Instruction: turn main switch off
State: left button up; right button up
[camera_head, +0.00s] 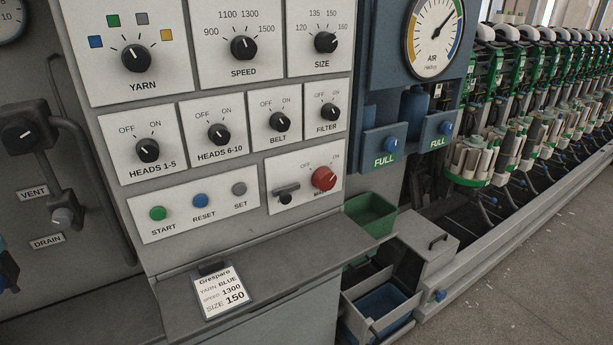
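The main switch is a round red knob (324,179) on a white plate (303,175) at the lower right of the grey control panel. OFF is printed at its upper left and ON at its upper right. The word below the knob is partly covered. The knob seems turned toward ON, but its pointer is too small to be sure. Neither of my grippers shows in the head view, and nothing touches the knob.
Belt (279,125) and filter (330,112) knobs sit above the main switch. Start (157,213), reset (201,201) and set (239,189) buttons lie left. A ledge (300,250) with an order card (222,291) juts out below. A green bin (372,214) stands right.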

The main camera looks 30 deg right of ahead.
aim_at(323, 179)
jog(key=u, duration=2.1)
jog(key=k, duration=1.05)
jog(key=z, duration=1.4)
jog(key=i, duration=0.5)
jog(key=z, duration=0.1)
